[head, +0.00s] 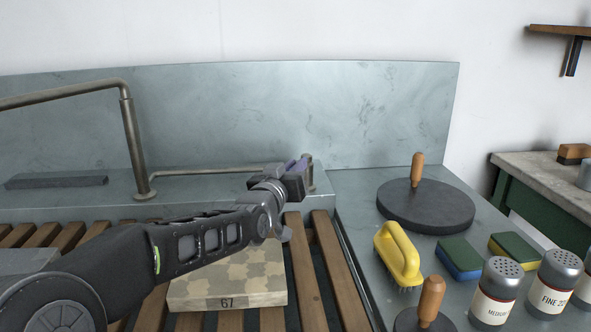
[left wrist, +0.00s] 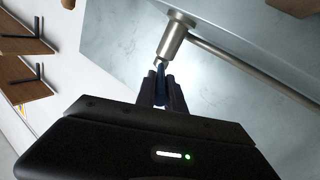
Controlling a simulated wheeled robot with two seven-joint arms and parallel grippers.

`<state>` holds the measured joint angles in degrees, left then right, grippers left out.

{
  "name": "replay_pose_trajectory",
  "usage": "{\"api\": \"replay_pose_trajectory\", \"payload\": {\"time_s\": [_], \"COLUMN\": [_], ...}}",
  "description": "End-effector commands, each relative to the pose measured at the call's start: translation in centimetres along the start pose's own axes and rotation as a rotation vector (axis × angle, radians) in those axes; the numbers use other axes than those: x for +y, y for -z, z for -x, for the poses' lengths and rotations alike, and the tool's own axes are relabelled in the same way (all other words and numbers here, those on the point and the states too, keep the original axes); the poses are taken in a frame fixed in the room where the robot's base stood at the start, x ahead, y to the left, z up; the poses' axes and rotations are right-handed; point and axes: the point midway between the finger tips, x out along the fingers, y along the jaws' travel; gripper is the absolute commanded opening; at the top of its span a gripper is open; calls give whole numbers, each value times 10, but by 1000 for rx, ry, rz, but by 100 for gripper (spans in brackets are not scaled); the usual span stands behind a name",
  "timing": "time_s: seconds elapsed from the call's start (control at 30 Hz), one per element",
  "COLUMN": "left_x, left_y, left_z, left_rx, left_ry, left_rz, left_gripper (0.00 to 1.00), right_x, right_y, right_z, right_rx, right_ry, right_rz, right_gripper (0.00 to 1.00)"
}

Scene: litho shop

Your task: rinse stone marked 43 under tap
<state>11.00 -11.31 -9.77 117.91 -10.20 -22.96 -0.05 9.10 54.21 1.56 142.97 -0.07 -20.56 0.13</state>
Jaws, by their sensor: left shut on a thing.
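The tap's tall bent pipe (head: 131,140) stands at the back left of the sink. A low pipe (head: 215,171) runs right from its foot to an end fitting, which also shows in the left wrist view (left wrist: 173,40). My left gripper (head: 298,178) is at this end. In the left wrist view my left gripper (left wrist: 161,85) is shut on a small dark blue piece just below the fitting, which looks like the tap handle. A pale stone marked 67 (head: 232,300) lies on the slats, partly behind my left arm. I see no mark 43. My right gripper is out of view.
Wooden slats (head: 305,270) cover the sink. On the right ledge are a dark disc with a wooden knob (head: 425,205), a yellow brush (head: 398,253), sponges (head: 459,256) and shaker jars (head: 497,290). A dark bar (head: 55,181) lies at back left.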

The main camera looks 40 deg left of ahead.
Motion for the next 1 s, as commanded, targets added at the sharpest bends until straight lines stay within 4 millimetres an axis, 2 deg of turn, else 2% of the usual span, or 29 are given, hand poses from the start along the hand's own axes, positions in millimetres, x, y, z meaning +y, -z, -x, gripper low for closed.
{"api": "replay_pose_trajectory", "payload": {"time_s": [0.03, 0.3, 0.63, 0.77, 1.0], "left_x": [1, 1, 0, 0, 0], "left_y": [2, 1, 0, 1, 1], "left_z": [0, 0, 4, 18, 58], "left_rx": [4, 2, 1, 2, 3], "left_ry": [-1, -1, 0, 0, -1], "left_rz": [0, 0, 1, 1, 1], "left_gripper": [15, 35, 35, 35, 35], "right_x": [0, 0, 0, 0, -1], "right_y": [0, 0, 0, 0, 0], "right_z": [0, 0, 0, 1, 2], "right_rx": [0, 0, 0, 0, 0], "right_ry": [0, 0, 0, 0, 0], "right_rz": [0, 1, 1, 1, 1], "right_gripper": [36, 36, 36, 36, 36]}}
